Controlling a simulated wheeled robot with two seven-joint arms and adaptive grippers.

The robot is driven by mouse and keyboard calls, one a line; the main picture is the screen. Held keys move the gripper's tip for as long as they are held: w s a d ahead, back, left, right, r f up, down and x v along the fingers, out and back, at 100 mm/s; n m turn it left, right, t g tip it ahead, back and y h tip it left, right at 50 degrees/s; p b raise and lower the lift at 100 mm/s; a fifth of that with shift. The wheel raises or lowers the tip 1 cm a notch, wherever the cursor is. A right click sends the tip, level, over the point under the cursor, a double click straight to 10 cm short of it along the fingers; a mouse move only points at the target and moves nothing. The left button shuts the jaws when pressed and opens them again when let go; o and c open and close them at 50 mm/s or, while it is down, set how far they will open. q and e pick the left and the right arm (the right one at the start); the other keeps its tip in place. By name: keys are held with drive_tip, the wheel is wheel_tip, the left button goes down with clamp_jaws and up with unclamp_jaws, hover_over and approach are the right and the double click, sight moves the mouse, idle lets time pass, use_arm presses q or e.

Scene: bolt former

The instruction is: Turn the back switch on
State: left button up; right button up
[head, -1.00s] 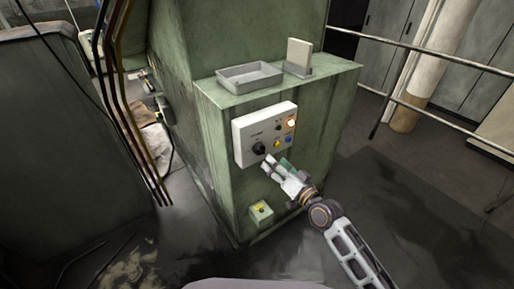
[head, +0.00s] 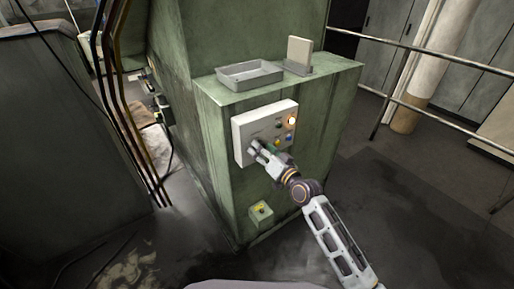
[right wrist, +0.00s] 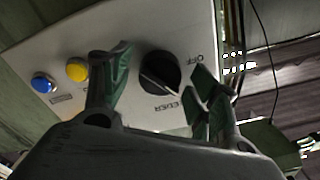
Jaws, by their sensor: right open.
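A black rotary switch (right wrist: 160,73) sits on the white control panel (head: 243,133) on the front of the green machine. In the right wrist view the knob's white mark points down and right, near lettering that ends in "EDER", with "OFF" above it. My right gripper (head: 256,149) is at the panel's lower left in the head view and covers the switch there. In the right wrist view my right gripper (right wrist: 163,75) is open, with one finger on either side of the knob. I cannot tell whether they touch it. My left gripper is not in view.
A yellow button (right wrist: 77,71) and a blue button (right wrist: 42,83) are beside the knob. An orange lamp (head: 292,120) glows at the panel's upper right. A small box with a yellow button (head: 261,208) is below. A grey tray (head: 249,82) lies on top of the machine.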

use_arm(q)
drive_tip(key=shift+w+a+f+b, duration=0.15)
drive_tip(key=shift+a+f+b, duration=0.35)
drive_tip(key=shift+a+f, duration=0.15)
use_arm(e)
drive_tip(key=n, duration=0.6)
drive_tip(key=shift+n, duration=0.4)
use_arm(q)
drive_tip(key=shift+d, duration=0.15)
